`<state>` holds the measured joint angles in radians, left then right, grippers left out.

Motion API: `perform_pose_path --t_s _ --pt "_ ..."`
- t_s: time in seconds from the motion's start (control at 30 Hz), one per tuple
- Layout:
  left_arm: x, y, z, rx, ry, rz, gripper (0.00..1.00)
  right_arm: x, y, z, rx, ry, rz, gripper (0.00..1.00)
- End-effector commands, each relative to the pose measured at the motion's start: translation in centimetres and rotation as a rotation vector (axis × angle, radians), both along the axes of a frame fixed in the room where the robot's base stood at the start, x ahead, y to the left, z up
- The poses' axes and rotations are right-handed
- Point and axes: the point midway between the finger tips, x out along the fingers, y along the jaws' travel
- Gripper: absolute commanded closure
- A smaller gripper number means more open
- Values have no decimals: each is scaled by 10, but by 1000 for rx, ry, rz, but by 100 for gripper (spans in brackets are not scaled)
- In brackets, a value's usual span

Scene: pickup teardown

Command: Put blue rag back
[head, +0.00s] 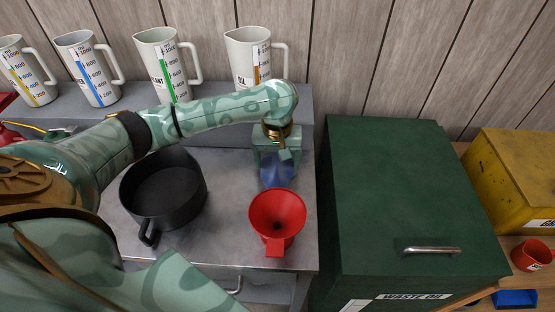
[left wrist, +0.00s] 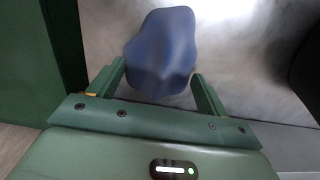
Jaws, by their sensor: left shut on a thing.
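The blue rag (left wrist: 160,52) shows in the left wrist view as a crumpled dark-blue bundle between the two fingers. In the head view the rag (head: 277,173) is partly hidden below my left gripper (head: 279,160). My left gripper also fills the lower part of the left wrist view (left wrist: 160,90) and is shut on the rag. It is over the right part of the grey metal bench top (head: 225,220), behind the red funnel. I cannot tell whether the rag touches the bench. My right gripper is in neither view.
A red funnel (head: 277,218) and a black pan (head: 163,195) stand on the bench. Several measuring jugs (head: 168,68) line the back shelf. A green waste oil bin (head: 400,195) stands right of the bench, with a yellow box (head: 515,175) beyond it.

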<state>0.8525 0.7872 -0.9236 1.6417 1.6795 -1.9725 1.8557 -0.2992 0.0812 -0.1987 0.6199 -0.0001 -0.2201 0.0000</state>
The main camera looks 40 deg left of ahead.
Motion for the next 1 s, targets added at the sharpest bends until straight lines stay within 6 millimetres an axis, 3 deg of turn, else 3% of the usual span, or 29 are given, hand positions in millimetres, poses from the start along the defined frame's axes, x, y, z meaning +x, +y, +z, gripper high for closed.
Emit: perform_pose_path --t_s 0.03,0.07,0.1,0.13,0.47,0.8,1.0 --pt "0 0 0 -1 1 0 44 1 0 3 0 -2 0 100" --pt "0 0 -1 0 0 -1 14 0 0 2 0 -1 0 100" --pt "0 0 -1 0 0 -1 3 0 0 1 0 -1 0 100" --pt "0 0 -1 0 0 0 1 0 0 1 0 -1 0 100" --pt "0 0 3 1 -1 -1 1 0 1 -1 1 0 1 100" --pt "0 0 83 0 -6 0 1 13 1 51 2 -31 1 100" --pt "0 0 115 0 -2 -1 1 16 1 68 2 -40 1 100"
